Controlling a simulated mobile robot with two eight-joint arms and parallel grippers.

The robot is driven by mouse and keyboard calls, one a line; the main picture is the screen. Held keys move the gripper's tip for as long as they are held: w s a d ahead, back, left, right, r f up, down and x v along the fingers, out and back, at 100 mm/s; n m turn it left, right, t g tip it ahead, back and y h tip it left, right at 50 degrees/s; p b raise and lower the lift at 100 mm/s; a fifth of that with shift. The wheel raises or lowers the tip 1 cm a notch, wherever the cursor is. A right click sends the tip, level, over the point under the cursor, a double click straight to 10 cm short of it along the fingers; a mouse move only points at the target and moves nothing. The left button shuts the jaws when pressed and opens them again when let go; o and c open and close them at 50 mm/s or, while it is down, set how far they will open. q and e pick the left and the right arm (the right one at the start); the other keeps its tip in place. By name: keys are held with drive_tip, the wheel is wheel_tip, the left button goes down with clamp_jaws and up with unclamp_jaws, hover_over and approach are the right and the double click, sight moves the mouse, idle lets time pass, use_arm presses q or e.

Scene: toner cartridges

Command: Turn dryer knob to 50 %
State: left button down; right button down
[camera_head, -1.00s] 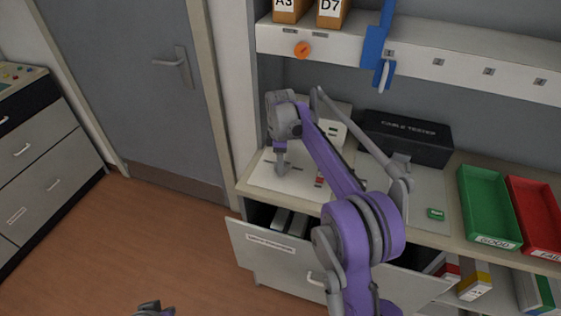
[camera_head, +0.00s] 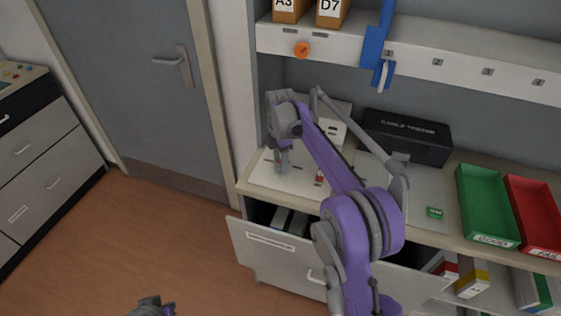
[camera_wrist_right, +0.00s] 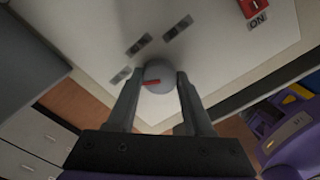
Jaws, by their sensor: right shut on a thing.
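The dryer knob (camera_wrist_right: 160,77) is round and grey with a red pointer, set on a pale panel (camera_wrist_right: 85,25). In the right wrist view the pointer aims left and slightly down, near the lowest of three small dark marks (camera_wrist_right: 121,75); their print is unreadable. My right gripper (camera_wrist_right: 159,88) is shut on the knob, one finger on each side. In the head view my right gripper (camera_head: 282,168) points down onto the white panel on the bench and hides the knob. My left gripper (camera_head: 152,305) shows only partly at the bottom edge; its fingers cannot be made out.
A red switch (camera_wrist_right: 253,7) marked ON sits on the same panel. A black cable tester (camera_head: 408,137), a green tray (camera_head: 490,238) and a red tray (camera_head: 545,240) stand to the right. An open drawer (camera_head: 268,262) juts out below. An orange knob (camera_head: 302,50) is on the shelf edge.

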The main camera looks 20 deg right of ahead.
sight(280, 164)
drive_tip(key=shift+c, duration=1.4)
unclamp_jaws()
wheel_tip(280, 164, up, 11)
drive_tip(key=p, duration=0.1)
drive_tip(key=shift+f, duration=0.1)
